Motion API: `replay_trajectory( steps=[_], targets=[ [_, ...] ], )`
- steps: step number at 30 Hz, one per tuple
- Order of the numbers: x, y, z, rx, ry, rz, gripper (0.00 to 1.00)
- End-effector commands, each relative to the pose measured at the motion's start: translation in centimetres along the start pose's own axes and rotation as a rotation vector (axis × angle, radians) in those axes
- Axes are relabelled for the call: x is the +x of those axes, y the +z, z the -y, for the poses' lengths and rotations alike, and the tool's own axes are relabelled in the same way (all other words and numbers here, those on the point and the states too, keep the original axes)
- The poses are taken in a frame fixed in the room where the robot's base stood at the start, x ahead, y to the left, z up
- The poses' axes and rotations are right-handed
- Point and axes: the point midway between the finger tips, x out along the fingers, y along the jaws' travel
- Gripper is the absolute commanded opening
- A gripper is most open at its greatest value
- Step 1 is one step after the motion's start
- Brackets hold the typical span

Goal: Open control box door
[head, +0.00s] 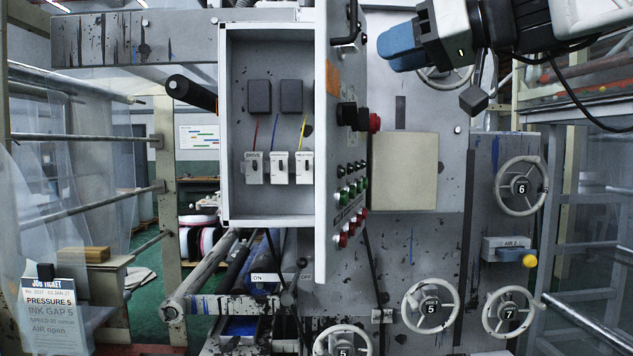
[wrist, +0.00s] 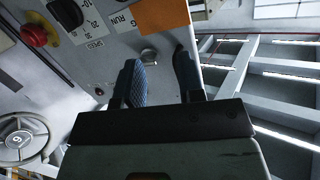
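The control box (head: 224,130) is in the middle of the head view. Its door (head: 329,170) stands open, swung out toward the camera at the box's right side, with part of the inside showing. A dark handle (head: 347,28) is near the top of the door's outer face. My gripper (head: 390,46) is at the upper right, to the right of the door and apart from it. In the wrist view my gripper (wrist: 160,72) has its two blue fingers apart with nothing between them.
Inside the box are several white breakers (head: 278,167). The door carries a red stop button (head: 374,123) and rows of coloured buttons. Handwheels (head: 521,187) stand at the right. A job ticket (head: 52,310) hangs at the lower left.

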Motion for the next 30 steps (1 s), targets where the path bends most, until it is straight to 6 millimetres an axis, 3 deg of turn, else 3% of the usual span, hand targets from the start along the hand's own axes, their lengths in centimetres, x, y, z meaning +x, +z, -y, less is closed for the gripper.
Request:
replay_trajectory(
  steps=[30],
  targets=[
    [2.6, 13.9, -2.2, 0.264, 0.138, 0.287, 0.35]
  ],
)
